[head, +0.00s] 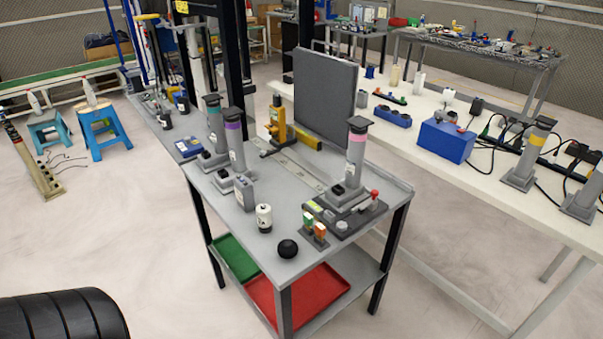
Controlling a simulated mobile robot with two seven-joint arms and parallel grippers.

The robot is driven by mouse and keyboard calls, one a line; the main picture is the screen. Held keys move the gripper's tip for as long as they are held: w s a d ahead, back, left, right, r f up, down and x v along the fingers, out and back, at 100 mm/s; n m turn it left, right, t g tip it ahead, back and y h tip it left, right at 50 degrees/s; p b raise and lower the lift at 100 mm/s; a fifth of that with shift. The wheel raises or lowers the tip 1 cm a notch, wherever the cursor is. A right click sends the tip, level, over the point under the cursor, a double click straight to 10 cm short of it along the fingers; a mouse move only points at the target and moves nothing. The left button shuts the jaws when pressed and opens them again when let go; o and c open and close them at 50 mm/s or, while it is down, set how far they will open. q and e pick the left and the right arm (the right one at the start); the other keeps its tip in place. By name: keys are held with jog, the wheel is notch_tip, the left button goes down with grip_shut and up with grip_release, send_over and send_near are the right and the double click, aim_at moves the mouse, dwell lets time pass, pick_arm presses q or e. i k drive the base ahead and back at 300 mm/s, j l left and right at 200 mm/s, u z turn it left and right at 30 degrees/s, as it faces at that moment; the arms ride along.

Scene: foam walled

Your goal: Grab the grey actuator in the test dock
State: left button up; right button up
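A grey actuator with a pink band and a dark top (355,157) stands upright on the dark test dock (330,222) at the right front of the grey workbench. The dock carries a red button (374,194) on its right side. Neither of my grippers is in view. Two similar grey actuators, one with a teal band (214,125) and one with a purple band (235,150), stand at the left of the same bench.
A black ball (288,249), a white cylinder (264,218) and small orange and green blocks (314,231) sit near the dock. A dark upright panel (324,100) stands behind. A white table (495,197) with more actuators is at right; a black ribbed object (62,317) is lower left.

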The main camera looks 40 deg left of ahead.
aim_at(345, 195)
jog(key=i+l+u, duration=0.1)
jog(key=u, duration=0.3)
jog(key=i+l+u, duration=0.1)
jog(key=u, duration=0.35)
jog(key=l+u, duration=0.2)
jog(key=u, duration=0.2)
jog(key=i+l, duration=0.05)
